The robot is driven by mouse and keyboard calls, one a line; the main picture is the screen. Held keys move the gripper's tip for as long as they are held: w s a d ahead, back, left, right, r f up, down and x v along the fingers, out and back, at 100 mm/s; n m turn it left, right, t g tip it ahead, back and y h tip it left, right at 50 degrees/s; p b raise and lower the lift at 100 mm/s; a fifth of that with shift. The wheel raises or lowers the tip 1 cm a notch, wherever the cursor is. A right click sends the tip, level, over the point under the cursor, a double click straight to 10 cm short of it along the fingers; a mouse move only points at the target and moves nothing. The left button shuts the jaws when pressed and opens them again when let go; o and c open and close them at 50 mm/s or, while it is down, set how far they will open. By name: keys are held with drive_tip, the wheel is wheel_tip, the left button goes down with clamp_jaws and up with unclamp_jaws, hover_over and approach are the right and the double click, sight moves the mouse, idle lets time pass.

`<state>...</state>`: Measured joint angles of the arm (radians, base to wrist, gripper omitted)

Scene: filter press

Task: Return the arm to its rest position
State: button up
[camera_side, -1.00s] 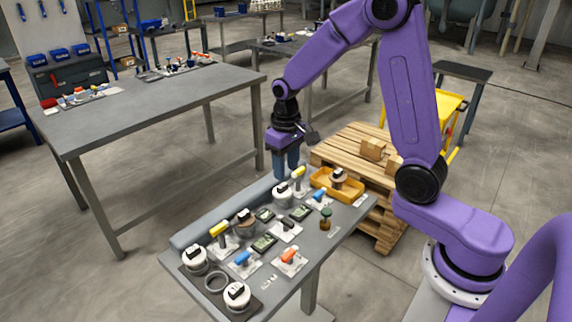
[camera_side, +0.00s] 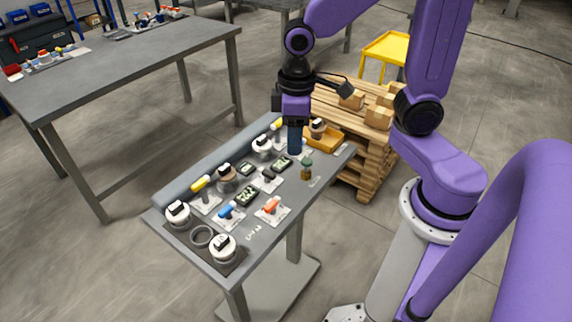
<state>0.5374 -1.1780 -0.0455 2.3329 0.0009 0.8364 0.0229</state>
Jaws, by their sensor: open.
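My gripper (camera_side: 295,140) points down over the far right part of the small grey work table (camera_side: 272,228). Its blue fingers look empty, and I see nothing held between them. It hangs close above the table's things, near the yellow tray (camera_side: 329,137), and hides part of what lies behind it. My purple arm reaches in from the right side of the picture.
On the table stand several white round parts (camera_side: 222,247), a grey ring (camera_side: 202,236), and valves with yellow (camera_side: 202,183), blue and orange (camera_side: 271,205) handles. A pallet with boxes (camera_side: 378,117) stands behind. A larger grey table (camera_side: 110,80) is at left.

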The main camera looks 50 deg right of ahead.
drive_tip(key=s+d+r+n, duration=0.1)
drive_tip(key=s+n, duration=0.4)
drive_tip(key=s, duration=0.9)
drive_tip(key=shift+d+r+n, duration=0.2)
drive_tip(key=shift+d+n, duration=0.1)
drive_tip(key=shift+d, duration=0.2)
idle(0.8)
